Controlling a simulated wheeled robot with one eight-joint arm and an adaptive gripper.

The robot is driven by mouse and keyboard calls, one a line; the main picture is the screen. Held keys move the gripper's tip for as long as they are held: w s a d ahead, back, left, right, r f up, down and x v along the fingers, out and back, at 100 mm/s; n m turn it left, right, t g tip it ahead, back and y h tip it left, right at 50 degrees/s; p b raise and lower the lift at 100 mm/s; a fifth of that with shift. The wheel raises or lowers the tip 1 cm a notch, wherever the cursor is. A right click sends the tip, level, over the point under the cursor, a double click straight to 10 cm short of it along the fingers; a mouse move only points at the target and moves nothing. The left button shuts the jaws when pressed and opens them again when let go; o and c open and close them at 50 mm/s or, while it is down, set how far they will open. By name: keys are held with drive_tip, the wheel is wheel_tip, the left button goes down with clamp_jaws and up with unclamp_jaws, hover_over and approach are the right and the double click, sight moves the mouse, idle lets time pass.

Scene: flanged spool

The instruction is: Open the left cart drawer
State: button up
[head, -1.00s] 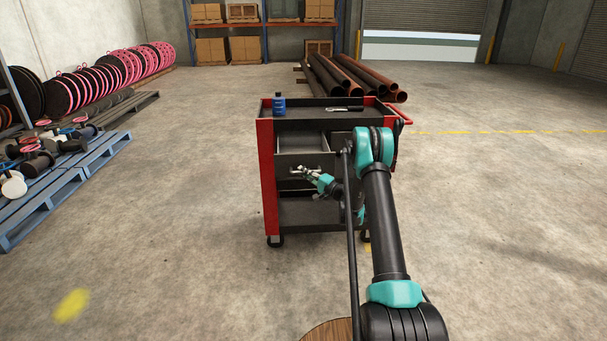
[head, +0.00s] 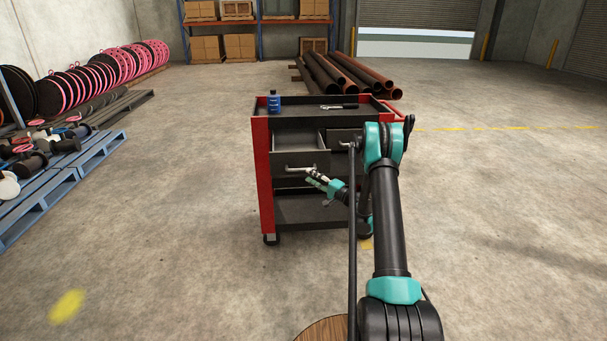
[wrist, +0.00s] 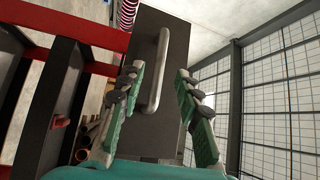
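The left cart drawer (head: 292,178) is pulled out of the cart, and its open inside shows behind its dark front panel. Its metal bar handle (head: 296,168) is on the front; it also shows in the wrist view (wrist: 154,80) as a pale bar on the dark panel. My gripper (head: 316,178) is just to the right of the handle and in front of the drawer. In the wrist view my gripper (wrist: 161,76) has its two teal fingers spread, with the handle in the gap as seen from there. No finger visibly grips the handle.
The red and black cart (head: 262,180) holds a blue bottle (head: 274,102) and a metal tool (head: 338,107) on top. The right drawer (head: 340,138) looks shut, partly hidden by my arm. Pallets (head: 70,180) stand far left. The floor left of the cart is clear.

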drive_tip(key=shift+v, duration=2.3)
drive_tip(key=s+a+r+n+g+h, duration=0.25)
drive_tip(key=s+a+r, duration=0.2)
drive_tip(key=s, duration=0.45)
drive_tip(key=s+a+r+n+g+h, duration=0.25)
drive_tip(key=s+r+g, duration=0.2)
drive_tip(key=s, duration=0.45)
drive_tip(key=s+d+f+h, duration=0.1)
drive_tip(key=s+d+h, duration=0.2)
drive_tip(key=s, duration=0.7)
drive_tip(key=s+d+f+n+g+h, duration=0.1)
drive_tip(key=s+d+h, duration=0.1)
drive_tip(key=s, duration=0.8)
drive_tip(key=s+d+f+n+g+h, duration=0.1)
drive_tip(key=s+d+f+h, duration=0.1)
drive_tip(key=s, duration=0.9)
drive_tip(key=shift+d+h, duration=0.8)
drive_tip(key=shift+h, duration=0.2)
